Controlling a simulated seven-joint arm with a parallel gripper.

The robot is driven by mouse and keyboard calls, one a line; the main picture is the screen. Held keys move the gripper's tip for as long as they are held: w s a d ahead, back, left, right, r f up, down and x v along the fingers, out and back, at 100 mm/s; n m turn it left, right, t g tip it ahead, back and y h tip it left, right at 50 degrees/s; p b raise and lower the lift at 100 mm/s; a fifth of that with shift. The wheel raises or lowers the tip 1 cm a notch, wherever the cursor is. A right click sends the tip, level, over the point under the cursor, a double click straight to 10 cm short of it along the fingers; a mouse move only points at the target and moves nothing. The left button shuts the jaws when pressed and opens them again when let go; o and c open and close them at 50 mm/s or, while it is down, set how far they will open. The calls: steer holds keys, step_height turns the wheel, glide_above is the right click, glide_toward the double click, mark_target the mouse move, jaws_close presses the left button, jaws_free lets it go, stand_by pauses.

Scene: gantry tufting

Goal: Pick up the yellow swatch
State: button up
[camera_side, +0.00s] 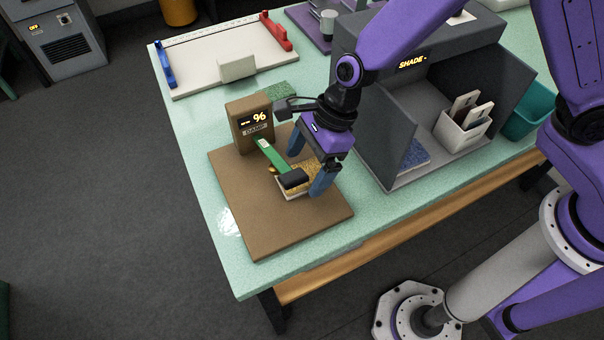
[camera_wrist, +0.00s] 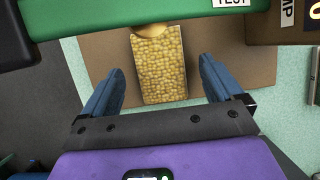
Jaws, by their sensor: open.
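The yellow swatch (camera_wrist: 160,65), with a pebbly pile, lies on the brown board (camera_wrist: 105,55). In the side view the yellow swatch (camera_side: 307,168) is partly hidden by a black block (camera_side: 292,178) and my gripper. My gripper (camera_side: 309,166) is open, pointing down, with one blue finger on each side of the swatch. In the wrist view my gripper (camera_wrist: 160,78) has gaps between both fingers and the swatch; finger height is hard to tell. A green bar (camera_side: 271,155) reaches from the damp meter over the swatch. A brass tip (camera_wrist: 151,31) overlaps the swatch's far edge.
The damp meter (camera_side: 248,122) stands at the board's back. A green swatch (camera_side: 277,91) lies behind it. The grey shade box (camera_side: 364,125), right of my gripper, holds a blue swatch (camera_side: 414,155) and a white holder (camera_side: 461,132). The board's front is clear.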

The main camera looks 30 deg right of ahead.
steer(key=shift+a+f, duration=0.25)
steer(key=shift+f, duration=0.4)
steer(key=shift+f, duration=0.1)
steer(key=c, duration=1.1)
